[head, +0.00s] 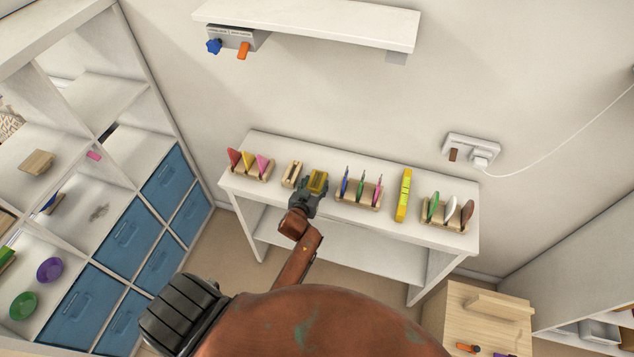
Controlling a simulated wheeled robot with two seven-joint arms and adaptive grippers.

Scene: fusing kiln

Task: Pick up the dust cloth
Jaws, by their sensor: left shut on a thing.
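My left gripper (312,190) is over the middle of the white table, left of the centre rack. It is shut on a small yellow thing that looks like the dust cloth (318,180). The gripper hides part of the cloth, and I cannot tell whether the cloth is clear of the tabletop. My right gripper is not in view.
The white table (250,192) bears a rack of coloured triangles (250,168), a small empty rack (292,173), a rack of tools (358,192), a yellow level (403,195) and a rack of discs (446,215). A white shelf (310,25) hangs above. Blue bins (125,240) fill shelving at left.

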